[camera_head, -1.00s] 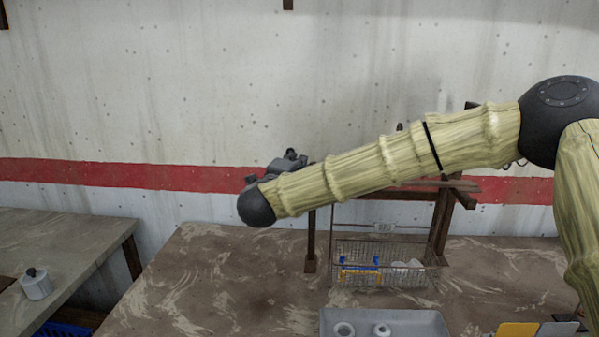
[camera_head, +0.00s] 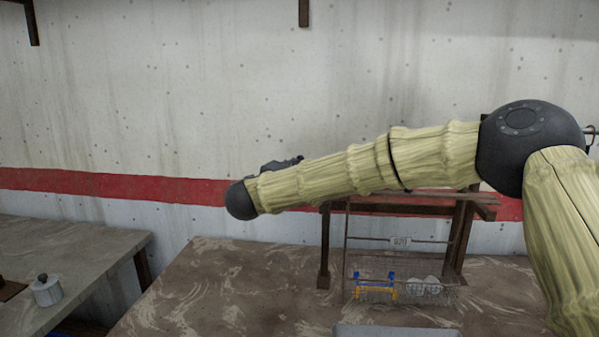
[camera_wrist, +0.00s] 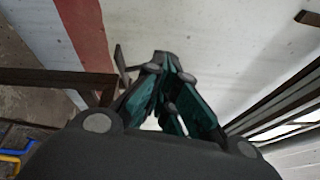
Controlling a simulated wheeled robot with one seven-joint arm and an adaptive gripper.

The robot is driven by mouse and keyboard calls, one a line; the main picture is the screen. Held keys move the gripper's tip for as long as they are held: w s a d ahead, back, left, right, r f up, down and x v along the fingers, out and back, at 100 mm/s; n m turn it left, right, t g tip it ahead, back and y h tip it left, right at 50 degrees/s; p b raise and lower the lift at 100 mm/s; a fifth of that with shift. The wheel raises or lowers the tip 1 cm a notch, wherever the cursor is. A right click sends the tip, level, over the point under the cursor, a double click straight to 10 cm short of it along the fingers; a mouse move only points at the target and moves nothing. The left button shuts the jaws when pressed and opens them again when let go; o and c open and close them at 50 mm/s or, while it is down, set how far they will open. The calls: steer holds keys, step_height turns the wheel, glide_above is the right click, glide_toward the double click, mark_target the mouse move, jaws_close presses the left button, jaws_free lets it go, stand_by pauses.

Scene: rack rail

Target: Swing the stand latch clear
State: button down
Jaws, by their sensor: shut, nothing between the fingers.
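The dark wooden stand (camera_head: 324,250) is on the brown table, partly hidden behind my arm in the head view. Its dark beam also shows at the left of the wrist view (camera_wrist: 50,78). A thin dark upright piece (camera_wrist: 121,64) rises by the beam's end, just left of my fingertips; it may be the latch, but I cannot tell for sure. My gripper (camera_wrist: 168,68) is shut and empty. I cannot tell whether it touches that piece. In the head view my arm hides the fingers.
A wire basket (camera_head: 366,312) with a label and blue and yellow items is at the stand. A grey tray (camera_head: 395,331) is at the front edge. A side table (camera_head: 95,250) with a small canister (camera_head: 46,291) is at left. Rails (camera_wrist: 275,112) lie right in the wrist view.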

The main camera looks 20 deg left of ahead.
steer(key=shift+a, duration=0.1)
stand_by(0.5)
steer(key=a+b+v, duration=0.1)
steer(key=b+v, duration=0.2)
steer(key=v, duration=0.8)
steer(key=shift+a+f+b, duration=0.25)
steer(key=shift+a+b, duration=0.15)
